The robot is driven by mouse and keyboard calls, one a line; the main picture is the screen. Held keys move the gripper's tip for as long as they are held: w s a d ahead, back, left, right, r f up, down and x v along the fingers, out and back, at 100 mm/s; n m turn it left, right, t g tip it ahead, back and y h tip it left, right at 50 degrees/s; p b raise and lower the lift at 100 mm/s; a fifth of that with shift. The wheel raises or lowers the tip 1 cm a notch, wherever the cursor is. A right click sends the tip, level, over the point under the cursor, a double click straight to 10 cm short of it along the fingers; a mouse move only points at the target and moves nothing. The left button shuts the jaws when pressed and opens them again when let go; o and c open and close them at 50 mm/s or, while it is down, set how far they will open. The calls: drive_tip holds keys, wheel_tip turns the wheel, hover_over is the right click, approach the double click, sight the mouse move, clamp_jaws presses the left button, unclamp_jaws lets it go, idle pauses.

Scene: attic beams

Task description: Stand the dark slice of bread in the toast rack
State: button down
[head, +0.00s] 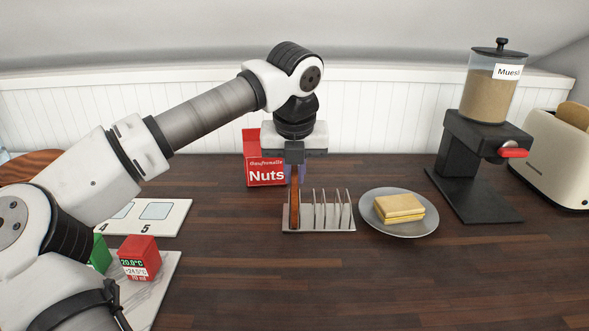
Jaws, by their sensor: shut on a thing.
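The dark slice of bread (294,213) is upright and seen edge-on at the left end of the toast rack (320,228). Its lower edge is down near the rack's base, left of the visible wire dividers. I cannot tell whether it touches the base. My gripper (294,177) points straight down above it and is shut on its top part. The rack's other slots to the right look empty.
A plate (408,230) with pale bread slices (399,208) stands close right of the rack. A red Nuts box (265,167) is behind my gripper. A muesli dispenser (482,140) and toaster (553,153) stand right. The front counter is clear.

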drive_tip(key=shift+f, duration=0.15)
drive_tip(key=c, duration=1.4)
unclamp_jaws()
